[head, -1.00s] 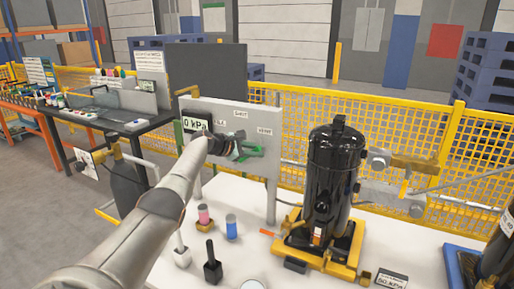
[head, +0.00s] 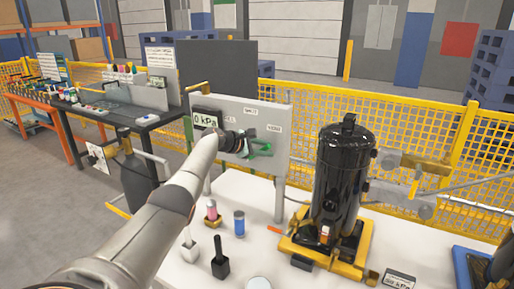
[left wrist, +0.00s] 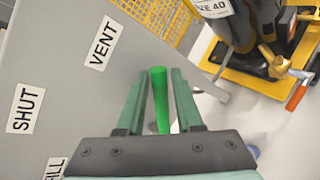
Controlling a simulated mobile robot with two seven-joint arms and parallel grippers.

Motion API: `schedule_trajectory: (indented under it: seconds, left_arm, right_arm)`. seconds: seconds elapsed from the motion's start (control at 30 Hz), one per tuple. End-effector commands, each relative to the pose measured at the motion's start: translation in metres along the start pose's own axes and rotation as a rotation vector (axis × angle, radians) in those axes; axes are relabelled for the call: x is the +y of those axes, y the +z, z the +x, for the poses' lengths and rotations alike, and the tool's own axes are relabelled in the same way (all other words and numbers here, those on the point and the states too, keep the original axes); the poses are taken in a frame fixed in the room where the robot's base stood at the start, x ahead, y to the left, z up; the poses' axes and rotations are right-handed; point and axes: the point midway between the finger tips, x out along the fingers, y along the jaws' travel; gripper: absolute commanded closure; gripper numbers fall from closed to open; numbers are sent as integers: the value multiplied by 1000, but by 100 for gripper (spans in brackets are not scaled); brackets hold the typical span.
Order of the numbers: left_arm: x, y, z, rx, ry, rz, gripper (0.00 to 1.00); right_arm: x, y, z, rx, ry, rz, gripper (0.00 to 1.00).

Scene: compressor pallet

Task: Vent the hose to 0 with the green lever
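The green lever (left wrist: 159,98) is on the grey valve panel (left wrist: 60,70). My left gripper (left wrist: 160,72) has its two green fingers on either side of the lever, with narrow gaps showing, so it looks open around it. In the head view my left gripper (head: 250,143) is at the panel and partly hides the lever (head: 262,150). The VENT label (left wrist: 103,43) and SHUT label (left wrist: 25,108) are left of the lever in the wrist view; the FILL label (left wrist: 54,168) is partly cut off. The gauge (head: 206,120) reads 0 kPa. My right gripper is not in view.
A black cylinder (head: 342,175) on a yellow base stands right of the panel on the white table (head: 320,278). A pink-topped item (head: 212,212), a blue cylinder (head: 239,223) and a black-handled block (head: 220,262) stand in front. A yellow mesh fence (head: 400,130) runs behind.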

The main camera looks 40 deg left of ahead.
Motion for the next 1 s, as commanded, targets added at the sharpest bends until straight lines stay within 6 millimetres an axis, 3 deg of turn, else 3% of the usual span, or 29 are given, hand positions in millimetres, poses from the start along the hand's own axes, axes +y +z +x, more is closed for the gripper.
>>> schedule_trajectory:
  seconds: [0.37, 1.0]
  left_arm:
    - [1, 0, -27, 3, 0, 5, 65]
    - [-1, -1, -112, 1, -1, 3, 65]
  right_arm:
    - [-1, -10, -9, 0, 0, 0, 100]
    - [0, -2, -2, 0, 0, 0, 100]
